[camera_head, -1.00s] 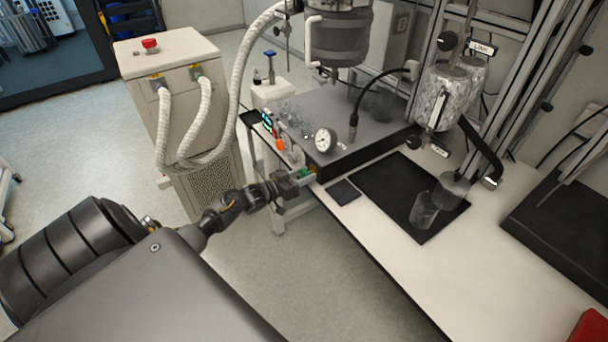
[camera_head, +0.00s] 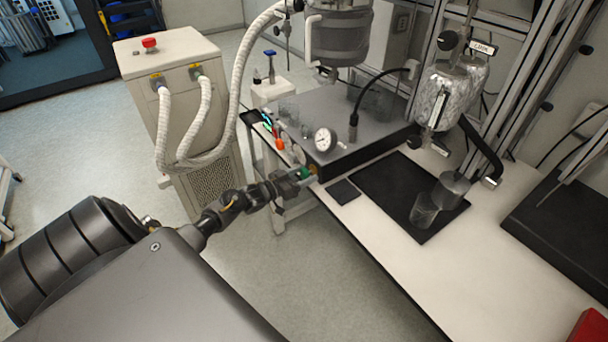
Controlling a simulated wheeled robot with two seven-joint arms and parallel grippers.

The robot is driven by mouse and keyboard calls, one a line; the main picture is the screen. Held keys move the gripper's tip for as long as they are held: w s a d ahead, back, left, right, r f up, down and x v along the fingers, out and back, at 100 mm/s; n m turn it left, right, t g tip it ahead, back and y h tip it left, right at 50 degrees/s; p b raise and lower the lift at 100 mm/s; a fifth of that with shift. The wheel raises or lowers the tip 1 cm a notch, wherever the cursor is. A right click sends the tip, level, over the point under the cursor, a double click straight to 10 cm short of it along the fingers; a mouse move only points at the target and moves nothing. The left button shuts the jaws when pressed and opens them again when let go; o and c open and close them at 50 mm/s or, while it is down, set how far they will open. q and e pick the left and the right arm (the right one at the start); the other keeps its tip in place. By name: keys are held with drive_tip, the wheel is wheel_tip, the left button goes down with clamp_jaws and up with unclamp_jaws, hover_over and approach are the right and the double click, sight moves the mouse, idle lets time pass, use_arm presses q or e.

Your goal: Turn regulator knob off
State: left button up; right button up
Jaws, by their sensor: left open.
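A small green knob (camera_head: 305,173) with a brass-coloured part beside it sits at the front left corner of the grey platform, below a round white dial gauge (camera_head: 325,140). I take this green knob to be the regulator knob. My left gripper (camera_head: 301,181) is open at the knob, with its fingers reaching around it. The fingers hide part of the knob, and I cannot tell whether they touch it. My right gripper is not in view.
The grey platform (camera_head: 345,112) stands on the white bench (camera_head: 385,232). A black pad (camera_head: 385,185) and a small dark pad (camera_head: 342,192) lie on the bench. A beige unit (camera_head: 180,75) with white hoses stands at left. Open floor lies below the arm.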

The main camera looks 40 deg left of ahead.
use_arm(q)
drive_tip(key=b+v, duration=0.2)
drive_tip(key=v, duration=0.8)
drive_tip(key=shift+s, duration=0.25)
drive_tip(key=shift+a, duration=0.1)
